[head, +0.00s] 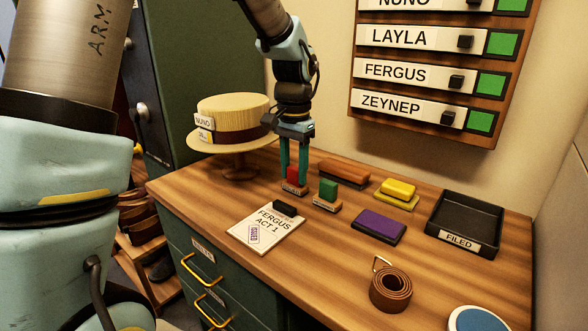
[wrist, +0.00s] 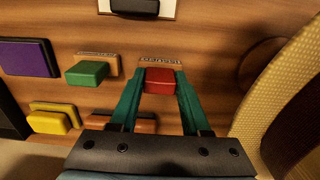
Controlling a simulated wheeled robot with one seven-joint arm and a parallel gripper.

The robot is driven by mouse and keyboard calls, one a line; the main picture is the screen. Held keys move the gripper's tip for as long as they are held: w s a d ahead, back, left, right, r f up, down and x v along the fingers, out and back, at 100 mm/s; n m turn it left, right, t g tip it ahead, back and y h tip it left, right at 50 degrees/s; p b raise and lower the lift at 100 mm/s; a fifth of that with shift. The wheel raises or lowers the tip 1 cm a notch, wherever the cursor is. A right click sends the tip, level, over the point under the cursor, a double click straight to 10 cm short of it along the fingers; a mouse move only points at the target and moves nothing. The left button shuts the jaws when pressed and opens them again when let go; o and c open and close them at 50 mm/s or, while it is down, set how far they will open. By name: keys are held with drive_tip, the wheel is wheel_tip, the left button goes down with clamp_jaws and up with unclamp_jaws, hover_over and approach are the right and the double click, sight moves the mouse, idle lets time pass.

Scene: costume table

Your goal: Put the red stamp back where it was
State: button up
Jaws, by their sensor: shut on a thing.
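The red stamp (head: 293,176) is between the fingers of my gripper (head: 293,179) in the head view, at the back of the wooden table. A small labelled wooden piece (head: 295,189) shows directly under it. In the wrist view the red stamp (wrist: 160,80) sits between the two teal fingertips of my gripper (wrist: 160,77), which are closed against its sides. The labelled wooden piece (wrist: 160,61) shows at its edge; its lettering is too small to read. The stamp is upright, at or very close to the table top; I cannot tell whether it touches.
A green stamp (head: 328,189) stands close to the right, with a purple pad (head: 378,226) and yellow block (head: 398,189) beyond. A brown-topped block (head: 344,171) lies behind. The straw hat (head: 233,113) on its stand is close left. A Fergus card (head: 266,230) lies in front.

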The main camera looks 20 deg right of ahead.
sight(294, 169)
drive_tip(key=o, duration=1.1)
drive_tip(key=shift+f, duration=0.1)
drive_tip(key=shift+c, duration=0.2)
wheel_tip(294, 169, up, 12)
drive_tip(key=shift+r, duration=0.2)
